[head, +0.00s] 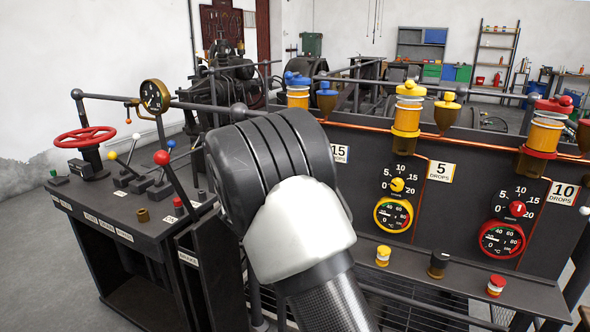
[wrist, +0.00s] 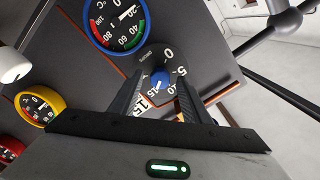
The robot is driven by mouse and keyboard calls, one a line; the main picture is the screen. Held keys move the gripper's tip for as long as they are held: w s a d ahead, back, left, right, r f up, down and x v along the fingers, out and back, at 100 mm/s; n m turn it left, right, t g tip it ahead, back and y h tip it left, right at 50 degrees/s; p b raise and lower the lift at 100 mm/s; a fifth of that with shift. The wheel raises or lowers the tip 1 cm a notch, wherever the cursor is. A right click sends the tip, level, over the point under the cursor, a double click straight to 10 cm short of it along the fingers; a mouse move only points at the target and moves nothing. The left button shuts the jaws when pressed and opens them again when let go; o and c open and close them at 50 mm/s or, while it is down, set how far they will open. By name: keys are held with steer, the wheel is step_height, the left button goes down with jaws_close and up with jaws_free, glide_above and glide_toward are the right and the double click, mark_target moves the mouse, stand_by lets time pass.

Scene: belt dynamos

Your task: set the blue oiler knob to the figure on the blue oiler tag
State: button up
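The blue oiler knob (wrist: 160,80) shows in the wrist view on a dark dial with white figures 0, 5, 10 and 15. Where its pointer stands is too small to tell. The blue oiler tag (head: 339,154) reads 15 in the head view; in the wrist view it (wrist: 142,105) is partly covered by a finger. My gripper (wrist: 160,82) is open, its two dark fingers pointing at the dial with the knob between the tips. I cannot tell whether they touch it. In the head view my arm hides the knob and gripper.
A blue-rimmed gauge (wrist: 117,22) is beside the dial. The yellow knob (head: 397,185) with its 5 tag (head: 440,171) and the red knob (head: 517,209) with its 10 tag (head: 563,195) are to the right. A lever with a red ball (head: 161,157) stands left of my arm.

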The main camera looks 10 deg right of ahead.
steer(key=shift+s+a, duration=0.1)
steer(key=p+v, duration=0.3)
steer(key=v, duration=1.4)
steer(key=shift+r, duration=0.1)
